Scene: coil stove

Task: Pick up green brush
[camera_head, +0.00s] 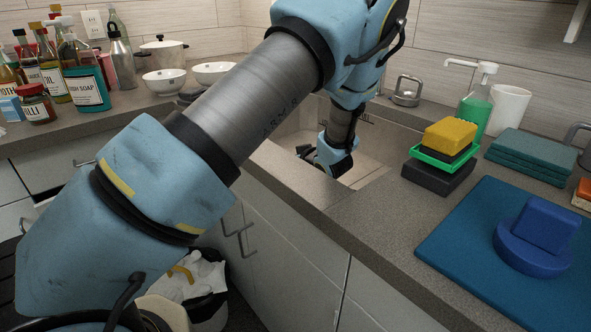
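I cannot pick out a green brush for certain. A green tray-like piece (444,158) on the counter right of the sink lies under a yellow sponge-like block (450,134) and on top of a dark block (437,178). My arm reaches across the middle of the view, and its end with my gripper (308,153) is down at the sink (372,150). Only a small dark part of the gripper shows, so I cannot tell whether it is open or shut or holds anything. The arm hides part of the sink.
A blue mat (460,262) with a blue block-like object (541,226) lies at the right. A soap pump bottle (475,108), white cup (508,108) and folded teal cloths (533,152) stand behind. Bottles (85,82) and bowls (165,82) crowd the left counter. A bin (207,305) stands below.

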